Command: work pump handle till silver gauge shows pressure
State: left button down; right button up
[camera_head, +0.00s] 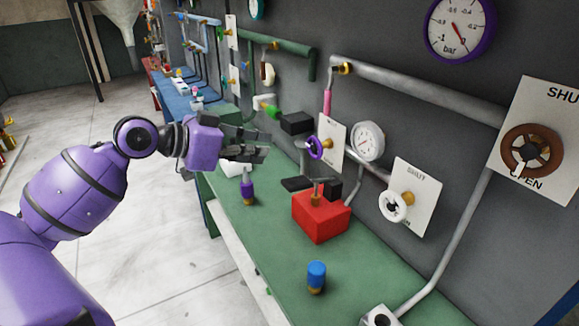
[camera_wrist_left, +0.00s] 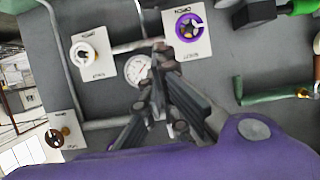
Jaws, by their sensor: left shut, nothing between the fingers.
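The silver gauge (camera_head: 367,141) has a white dial and hangs on the grey wall above the bench; its needle reading is too small to tell. It also shows in the left wrist view (camera_wrist_left: 137,70), partly behind the fingers. A red box (camera_head: 321,217) on the green bench, with a brass fitting and dark parts on top, looks like the pump. A flat black piece (camera_head: 296,184) at its top may be the handle. My left gripper (camera_head: 264,145) is shut and empty, up and left of the red box, apart from it. My right gripper is out of view.
A blue-capped cylinder (camera_head: 316,275) and a purple one (camera_head: 247,190) stand on the green bench (camera_head: 275,232). A purple valve wheel (camera_head: 315,147), white wheel (camera_head: 393,206) and brown wheel (camera_head: 531,150) project from the wall. A black block (camera_head: 297,122) is near my fingers.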

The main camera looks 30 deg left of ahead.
pick_arm(q)
send_over(292, 183)
notch_tip(292, 183, down, 3)
jog(key=shift+w+d+f, duration=0.1)
jog(key=shift+f, duration=0.1)
notch_tip(292, 183, down, 4)
jog(key=shift+r, duration=0.25)
jog(key=shift+s+f, duration=0.2)
jog(key=shift+f, duration=0.2)
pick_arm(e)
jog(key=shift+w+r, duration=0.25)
pick_arm(q)
jog(key=shift+f, duration=0.1)
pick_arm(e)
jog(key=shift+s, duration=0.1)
